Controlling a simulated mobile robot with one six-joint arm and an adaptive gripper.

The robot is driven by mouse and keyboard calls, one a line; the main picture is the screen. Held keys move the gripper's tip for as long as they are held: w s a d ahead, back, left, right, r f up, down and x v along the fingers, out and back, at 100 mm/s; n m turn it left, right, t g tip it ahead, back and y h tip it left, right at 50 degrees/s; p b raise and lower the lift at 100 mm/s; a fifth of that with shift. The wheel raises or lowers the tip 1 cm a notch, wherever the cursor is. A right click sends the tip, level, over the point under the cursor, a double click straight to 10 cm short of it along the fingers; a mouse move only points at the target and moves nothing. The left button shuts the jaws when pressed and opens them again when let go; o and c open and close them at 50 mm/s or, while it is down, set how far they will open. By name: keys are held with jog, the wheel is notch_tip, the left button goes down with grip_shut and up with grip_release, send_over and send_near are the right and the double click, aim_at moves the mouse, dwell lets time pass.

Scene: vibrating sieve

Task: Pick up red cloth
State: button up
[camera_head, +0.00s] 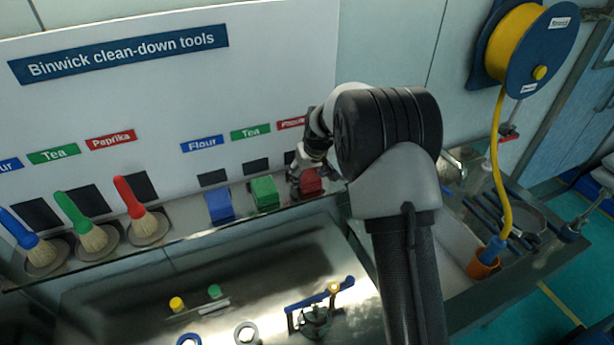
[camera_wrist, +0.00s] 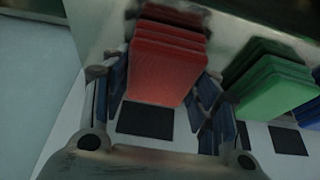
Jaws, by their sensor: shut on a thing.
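The red cloth (camera_head: 311,181) is a folded stack on the shelf below the Paprika label, partly hidden by my arm in the head view. In the wrist view the red cloth (camera_wrist: 165,68) lies between the two fingers. My gripper (camera_head: 302,164) is at the red cloth, its fingers on either side of it. The gripper (camera_wrist: 160,100) is shut on the cloth. I cannot tell whether the cloth is clear of the shelf.
The green cloth (camera_head: 264,194) and blue cloth (camera_head: 219,206) stand left of the red one; green is close beside it in the wrist view (camera_wrist: 270,80). Several brushes stand further left, including a red one (camera_head: 140,211). The backboard (camera_head: 270,70) rises behind.

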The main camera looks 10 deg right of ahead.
aim_at(307, 174)
notch_tip(307, 174, up, 20)
jog(key=p, duration=0.1)
jog(key=shift+p, duration=0.35)
